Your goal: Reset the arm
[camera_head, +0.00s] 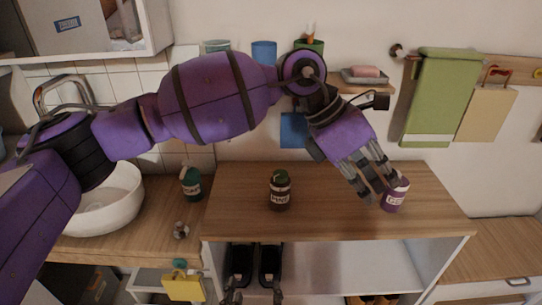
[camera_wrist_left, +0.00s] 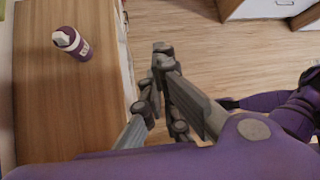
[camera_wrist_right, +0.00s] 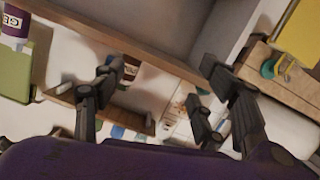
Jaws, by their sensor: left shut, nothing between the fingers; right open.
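My left arm (camera_head: 215,95) reaches across the head view from the left. Its gripper (camera_head: 376,190) points down, shut and empty, above the right part of the wooden cabinet top (camera_head: 330,222). A purple jar with a white lid (camera_head: 397,196) appears beside its fingers. In the left wrist view the closed fingers (camera_wrist_left: 160,65) are apart from the purple jar (camera_wrist_left: 70,42), beyond the cabinet top's edge. My right gripper (camera_head: 253,292) is low at the bottom, in front of the open shelf. In the right wrist view its fingers (camera_wrist_right: 162,75) are spread with nothing between them.
A dark jar (camera_head: 280,190) stands mid cabinet top, and a dark green bottle (camera_head: 191,183) stands left by the white basin (camera_head: 115,205). A wall shelf (camera_head: 345,88) holds a soap dish (camera_head: 364,76). A green towel (camera_head: 436,100) hangs right. The front middle top is clear.

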